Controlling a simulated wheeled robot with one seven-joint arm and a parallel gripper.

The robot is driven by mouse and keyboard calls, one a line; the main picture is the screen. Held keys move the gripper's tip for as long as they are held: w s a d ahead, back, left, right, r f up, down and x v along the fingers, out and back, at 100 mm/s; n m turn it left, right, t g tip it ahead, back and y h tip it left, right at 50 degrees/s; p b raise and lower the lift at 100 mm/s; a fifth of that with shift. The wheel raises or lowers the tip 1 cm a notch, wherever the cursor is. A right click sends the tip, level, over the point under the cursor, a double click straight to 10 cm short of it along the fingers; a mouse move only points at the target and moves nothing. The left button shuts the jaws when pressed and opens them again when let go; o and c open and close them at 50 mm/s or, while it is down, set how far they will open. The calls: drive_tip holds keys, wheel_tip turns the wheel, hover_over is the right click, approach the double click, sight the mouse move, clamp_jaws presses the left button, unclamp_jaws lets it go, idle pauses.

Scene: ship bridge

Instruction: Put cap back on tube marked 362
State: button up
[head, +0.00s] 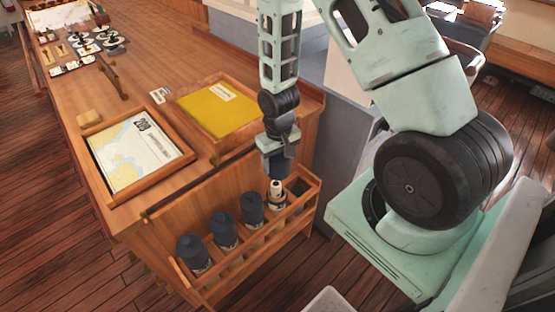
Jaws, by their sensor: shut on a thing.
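My gripper (280,150) points down above the wooden rack (250,262) on the cabinet's end. It is shut on a dark grey cap (274,167). Right below the cap stands an uncapped tube (277,203) with a pale roll (276,187) sticking out of its top. The cap appears just above the roll; I cannot tell if they touch. The marking 362 is not readable on any tube.
Several dark capped tubes stand left of the open one, the nearest to it here (252,210). A slot on its right looks empty. Above, the wooden top holds a framed chart (135,155) and a tray with a yellow folder (215,112).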

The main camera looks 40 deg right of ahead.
drive_tip(key=b, duration=0.5)
hover_over(277, 184)
drive_tip(key=shift+f, duration=2.85)
drive_tip(key=shift+f+b, duration=1.5)
drive_tip(key=shift+f, duration=0.85)
idle(0.3)
drive_tip(key=o, duration=1.3)
drive_tip(key=shift+r+p, duration=2.75)
drive_tip(key=shift+r, duration=0.8)
